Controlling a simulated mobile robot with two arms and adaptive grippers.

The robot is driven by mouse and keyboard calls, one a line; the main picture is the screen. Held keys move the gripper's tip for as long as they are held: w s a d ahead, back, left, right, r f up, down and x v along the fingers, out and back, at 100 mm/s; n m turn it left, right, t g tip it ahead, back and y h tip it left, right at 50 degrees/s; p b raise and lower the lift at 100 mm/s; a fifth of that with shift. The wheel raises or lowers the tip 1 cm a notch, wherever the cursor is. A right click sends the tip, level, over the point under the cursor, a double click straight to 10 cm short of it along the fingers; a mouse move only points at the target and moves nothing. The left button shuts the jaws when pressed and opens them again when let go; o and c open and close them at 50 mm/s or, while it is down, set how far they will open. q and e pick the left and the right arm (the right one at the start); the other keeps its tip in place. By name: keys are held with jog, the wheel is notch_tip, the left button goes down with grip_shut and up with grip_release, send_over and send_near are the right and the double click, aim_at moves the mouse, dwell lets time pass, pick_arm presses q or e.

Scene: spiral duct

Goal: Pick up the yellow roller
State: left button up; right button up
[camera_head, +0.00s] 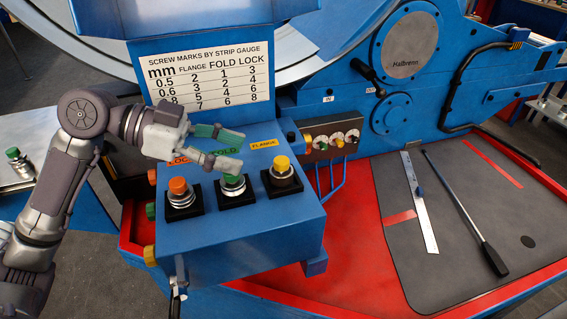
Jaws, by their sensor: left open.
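The yellow roller (282,166) stands upright on a black square base on the sloped top of the blue box (235,240). It has a yellow cap over a metal body. My left gripper (241,151) is open and empty, reaching in from the left. Its two fingers point right, towards the yellow roller, with a gap between the fingertips and the roller. The lower finger is over the green roller (232,184) and hides part of its upper side. The right gripper is not in view.
An orange roller (180,192) stands left of the green one. A raised lid with a printed chart (208,75) rises behind the gripper. Small knobs (338,140) sit to the right. A ruler (420,205) and a rod with a black handle (465,212) lie on a grey mat.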

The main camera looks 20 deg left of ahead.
aim_at(278, 160)
pick_arm(q)
jog(key=x, duration=0.3)
jog(key=shift+r+p, duration=0.15)
jog(key=shift+p, duration=0.15)
jog(key=p+x, duration=0.2)
jog(key=x, duration=0.1)
jog(key=shift+w+d+r, duration=0.25)
jog(key=shift+p+x, duration=0.4)
jog(key=shift+x, duration=0.75)
jog(key=shift+w+d+f, duration=0.15)
jog(key=shift+f, duration=0.2)
jog(key=c, duration=0.4)
grip_shut()
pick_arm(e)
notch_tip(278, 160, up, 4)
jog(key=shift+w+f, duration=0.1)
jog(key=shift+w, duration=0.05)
